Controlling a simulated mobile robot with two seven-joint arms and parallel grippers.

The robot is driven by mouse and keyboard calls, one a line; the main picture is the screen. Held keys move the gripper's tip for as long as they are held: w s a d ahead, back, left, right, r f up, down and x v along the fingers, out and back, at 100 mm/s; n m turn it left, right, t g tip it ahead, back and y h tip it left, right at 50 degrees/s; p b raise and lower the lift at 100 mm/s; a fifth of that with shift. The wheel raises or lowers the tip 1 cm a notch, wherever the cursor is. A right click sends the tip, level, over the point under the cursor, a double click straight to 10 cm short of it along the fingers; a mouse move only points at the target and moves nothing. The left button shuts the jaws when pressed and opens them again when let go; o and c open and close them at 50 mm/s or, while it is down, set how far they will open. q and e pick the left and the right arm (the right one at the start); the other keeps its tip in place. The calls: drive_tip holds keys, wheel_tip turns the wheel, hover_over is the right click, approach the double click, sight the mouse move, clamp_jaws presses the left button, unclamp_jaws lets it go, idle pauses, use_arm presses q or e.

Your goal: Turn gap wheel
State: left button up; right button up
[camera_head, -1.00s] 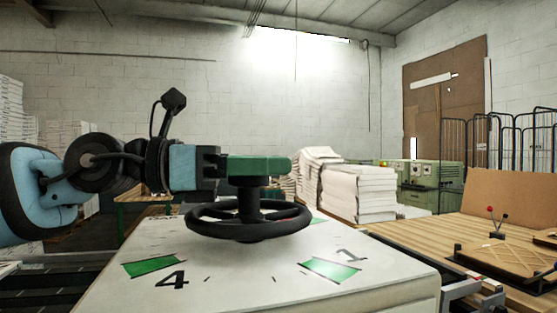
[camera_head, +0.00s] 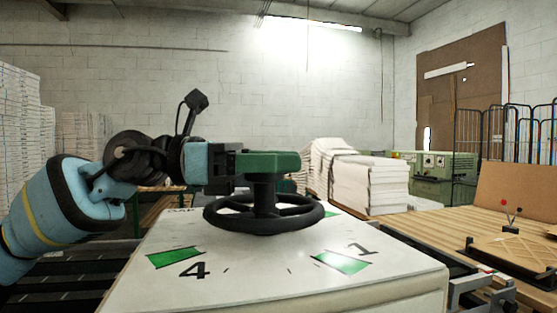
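The gap wheel is a black handwheel (camera_head: 264,224) with a short hub post, standing on a white dial top (camera_head: 270,265). The dial has green marks and the numbers 4 and 1 in front, with a partly hidden word at the far left. My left gripper (camera_head: 266,160) reaches in from the left, level, with green fingers over the top of the wheel's hub. The fingers are seen from the side and overlap the hub top, so the gap between them and any grip are hidden. My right gripper is not in view.
A wooden table (camera_head: 432,232) to the right holds a brown panel and a small stand with red and black knobs. Stacked white paper (camera_head: 362,182) and a green machine (camera_head: 446,170) stand behind. Wire cages stand at the far right.

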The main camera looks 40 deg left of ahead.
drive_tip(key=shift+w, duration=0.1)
use_arm(q)
drive_tip(key=shift+s+a, duration=0.3)
drive_tip(key=b, duration=0.2)
hover_over(220, 202)
drive_tip(key=d, duration=0.1)
drive_tip(key=shift+w+f, duration=0.15)
drive_tip(key=shift+w, duration=0.2)
drive_tip(key=shift+s+a, duration=0.35)
drive_tip(key=shift+s, duration=0.15)
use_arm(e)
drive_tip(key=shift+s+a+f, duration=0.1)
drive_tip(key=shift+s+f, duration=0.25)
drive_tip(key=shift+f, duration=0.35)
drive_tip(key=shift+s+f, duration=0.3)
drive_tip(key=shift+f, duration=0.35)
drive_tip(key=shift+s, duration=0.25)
